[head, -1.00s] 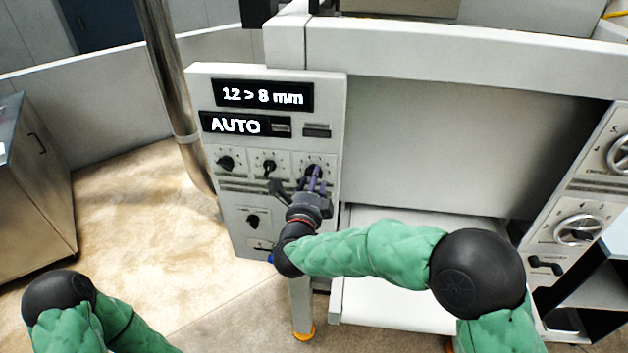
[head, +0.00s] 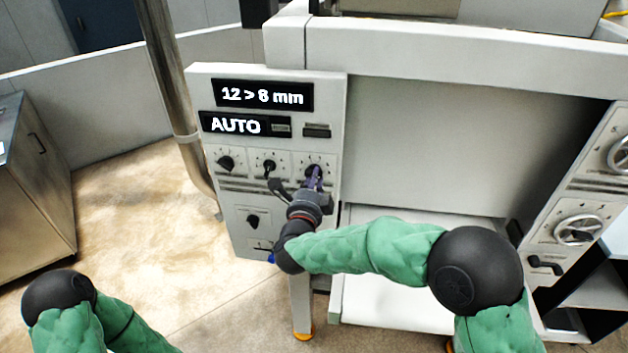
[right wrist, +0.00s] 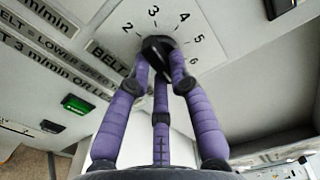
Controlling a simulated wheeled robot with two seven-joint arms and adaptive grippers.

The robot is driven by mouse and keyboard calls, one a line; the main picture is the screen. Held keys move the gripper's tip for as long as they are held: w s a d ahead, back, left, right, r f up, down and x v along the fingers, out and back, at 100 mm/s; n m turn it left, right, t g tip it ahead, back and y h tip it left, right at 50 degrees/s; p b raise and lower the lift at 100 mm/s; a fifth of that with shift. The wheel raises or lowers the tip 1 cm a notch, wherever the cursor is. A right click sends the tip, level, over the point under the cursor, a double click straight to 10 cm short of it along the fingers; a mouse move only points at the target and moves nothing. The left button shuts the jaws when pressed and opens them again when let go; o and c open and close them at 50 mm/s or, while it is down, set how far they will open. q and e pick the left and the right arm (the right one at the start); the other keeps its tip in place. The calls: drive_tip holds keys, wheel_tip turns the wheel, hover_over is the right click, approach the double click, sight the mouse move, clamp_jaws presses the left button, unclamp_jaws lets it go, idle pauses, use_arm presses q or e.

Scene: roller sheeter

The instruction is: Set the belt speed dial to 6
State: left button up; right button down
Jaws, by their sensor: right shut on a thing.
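The belt speed dial (right wrist: 157,46) is a black knob on the pale control panel (head: 203,88). In the right wrist view it is ringed by printed numbers, 2 to 6 readable, with the word BELT beside it. In the head view it is the rightmost knob (head: 314,170) in the upper row. My right gripper (right wrist: 160,60), with purple fingers, is shut on the dial. It also shows in the head view (head: 314,178). The fingers cover much of the knob, so I cannot tell which number it points to. My left gripper is out of view.
Two other knobs, the left one (head: 226,163) and the middle one (head: 269,167), sit in the same row. A lower knob (head: 252,220) is below. The display (head: 262,96) reads 12 > 8 mm, and another (head: 233,124) reads AUTO. A metal post (head: 172,90) stands left of the panel.

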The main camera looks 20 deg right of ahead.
drive_tip(key=shift+d+r+n+p, duration=0.1)
drive_tip(key=shift+n+p, duration=0.4)
drive_tip(key=shift+n, duration=3.1)
drive_tip(key=c, duration=1.1)
unclamp_jaws()
drive_tip(key=shift+s, duration=0.15)
drive_tip(key=v, duration=1.1)
drive_tip(key=shift+s+a, duration=0.25)
drive_tip(key=shift+s, duration=0.1)
